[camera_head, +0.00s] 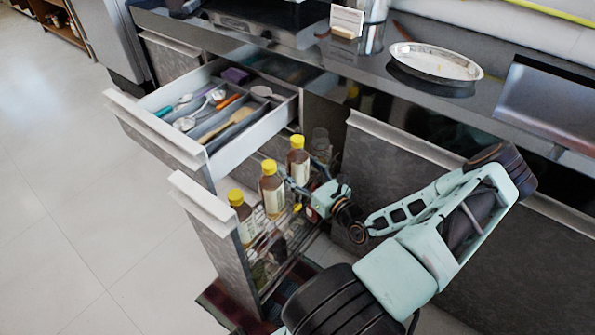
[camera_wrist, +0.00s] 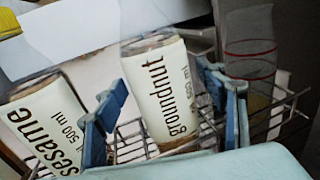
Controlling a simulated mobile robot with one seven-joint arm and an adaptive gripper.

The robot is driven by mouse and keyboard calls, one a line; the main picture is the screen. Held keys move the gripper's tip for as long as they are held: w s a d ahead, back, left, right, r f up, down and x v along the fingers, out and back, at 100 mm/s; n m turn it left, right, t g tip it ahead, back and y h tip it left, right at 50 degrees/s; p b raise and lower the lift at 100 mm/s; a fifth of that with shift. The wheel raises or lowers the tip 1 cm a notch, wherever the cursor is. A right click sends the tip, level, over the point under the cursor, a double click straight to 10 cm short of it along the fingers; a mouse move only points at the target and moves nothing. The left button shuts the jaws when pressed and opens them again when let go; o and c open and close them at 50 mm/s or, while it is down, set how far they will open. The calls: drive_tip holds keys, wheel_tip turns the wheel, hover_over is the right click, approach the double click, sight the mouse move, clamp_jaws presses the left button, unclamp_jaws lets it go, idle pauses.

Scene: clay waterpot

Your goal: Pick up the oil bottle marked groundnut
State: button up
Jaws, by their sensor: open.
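The groundnut bottle (camera_wrist: 163,95) stands between my two open blue fingers in the wrist view, its label facing the camera and tilted in the picture. My gripper (camera_wrist: 165,85) is open around its sides, with no clear contact. In the head view, the bottle that seems to be it (camera_head: 298,165) is the farthest yellow-capped one in the pulled-out rack, with my gripper (camera_head: 304,187) at its right side. The sesame bottle (camera_wrist: 42,125) is just left of my left finger. My fingers partly hide the rack around the groundnut bottle.
Wire rack rails (camera_wrist: 284,112) run around the bottles. A clear glass container (camera_wrist: 250,62) stands right of my right finger. An open cutlery drawer (camera_head: 179,148) juts out above the rack. Another yellow-capped bottle (camera_head: 243,220) stands at the rack's front.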

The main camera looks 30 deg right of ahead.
drive_tip(key=shift+c, duration=0.2)
drive_tip(key=c, duration=1.5)
drive_tip(key=shift+r, duration=0.1)
drive_tip(key=shift+c, duration=1)
drive_tip(key=shift+r, duration=0.1)
